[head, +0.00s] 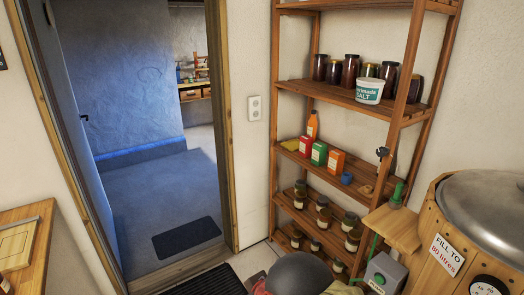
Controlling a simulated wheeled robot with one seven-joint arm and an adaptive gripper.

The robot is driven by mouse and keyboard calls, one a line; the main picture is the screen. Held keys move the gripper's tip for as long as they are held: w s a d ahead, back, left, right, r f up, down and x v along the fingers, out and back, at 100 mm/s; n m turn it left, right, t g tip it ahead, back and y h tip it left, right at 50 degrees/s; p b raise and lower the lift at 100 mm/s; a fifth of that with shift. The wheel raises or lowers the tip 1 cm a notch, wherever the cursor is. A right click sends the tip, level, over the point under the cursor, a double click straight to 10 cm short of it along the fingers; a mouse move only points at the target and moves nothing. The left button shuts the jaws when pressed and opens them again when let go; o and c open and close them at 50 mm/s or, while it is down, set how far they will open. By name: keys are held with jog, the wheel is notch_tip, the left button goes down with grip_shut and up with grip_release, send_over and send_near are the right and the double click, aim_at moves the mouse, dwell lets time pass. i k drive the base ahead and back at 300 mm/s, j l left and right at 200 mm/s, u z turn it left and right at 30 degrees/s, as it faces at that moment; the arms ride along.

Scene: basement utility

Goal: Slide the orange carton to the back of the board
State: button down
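The orange carton (336,161) stands upright on the middle board (366,188) of a wooden shelf rack, at the right end of a short row of cartons. A green carton (319,153) stands just left of it and a red carton (305,146) further left. A small blue cup (346,178) sits just right of the orange carton, nearer the front edge. The gap behind the orange carton is hard to judge from here. My gripper is not in view.
An orange bottle (312,124) stands behind the red carton, and a yellow cloth (290,145) lies at left. Dark jars and a salt tub (369,90) fill the board above; several jars stand below. A wooden vat (450,225) and grey box (384,272) crowd the right front.

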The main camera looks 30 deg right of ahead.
aim_at(336, 157)
jog(key=i+z, duration=0.35)
jog(key=i+j+z, duration=0.1)
jog(key=i+z, duration=0.3)
jog(key=i+j+z, duration=0.35)
jog(key=i, duration=0.2)
jog(key=i+z, duration=0.2)
jog(key=z, duration=0.25)
jog(key=i+z, duration=0.2)
jog(key=z, duration=0.2)
jog(key=i+z, duration=0.15)
jog(key=z, duration=0.3)
jog(key=i+j+z, duration=0.2)
jog(key=z, duration=0.25)
jog(key=i+j+z, duration=0.1)
jog(key=z, duration=0.3)
jog(key=i+j+z, duration=0.25)
jog(key=k+j, duration=0.05)
jog(key=k, duration=0.05)
